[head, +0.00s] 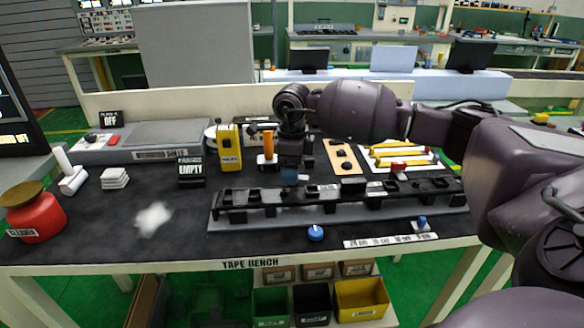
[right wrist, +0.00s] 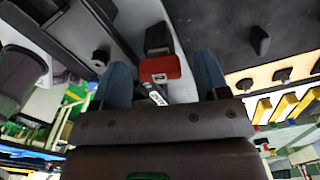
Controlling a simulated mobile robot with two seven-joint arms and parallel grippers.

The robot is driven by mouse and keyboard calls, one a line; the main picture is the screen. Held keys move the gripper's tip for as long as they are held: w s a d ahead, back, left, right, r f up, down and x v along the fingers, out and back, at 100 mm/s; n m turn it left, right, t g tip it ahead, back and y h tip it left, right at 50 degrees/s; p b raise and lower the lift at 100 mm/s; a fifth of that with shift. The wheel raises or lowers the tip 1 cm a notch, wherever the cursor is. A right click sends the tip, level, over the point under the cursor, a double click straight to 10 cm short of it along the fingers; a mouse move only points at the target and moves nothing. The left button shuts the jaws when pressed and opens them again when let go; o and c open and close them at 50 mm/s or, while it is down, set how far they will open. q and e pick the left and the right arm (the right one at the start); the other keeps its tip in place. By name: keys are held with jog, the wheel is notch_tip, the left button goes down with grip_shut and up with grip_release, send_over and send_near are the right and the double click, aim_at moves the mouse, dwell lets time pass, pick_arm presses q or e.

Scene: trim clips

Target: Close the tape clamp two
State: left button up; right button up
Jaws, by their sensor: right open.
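A long black trim strip (head: 372,205) with several small black clamps lies on a grey base (head: 255,222) on the tape bench. My right gripper (head: 289,177) points down over the left-middle part of the strip. In the right wrist view, the open blue-grey fingers (right wrist: 161,72) stand either side of a clamp with a black block (right wrist: 158,38) and a red end (right wrist: 160,69). I cannot tell whether they touch it. A small white label (right wrist: 157,96) shows below the red end. The clamp's number is not readable. My left gripper is not in view.
A blue knob (head: 315,233) and a label strip (head: 390,241) sit at the bench front. A yellow device (head: 229,148) and an orange-handled tool (head: 268,144) stand behind the strip. A red jar (head: 36,220) is at far left.

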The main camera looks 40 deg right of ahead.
jog(key=c, duration=0.9)
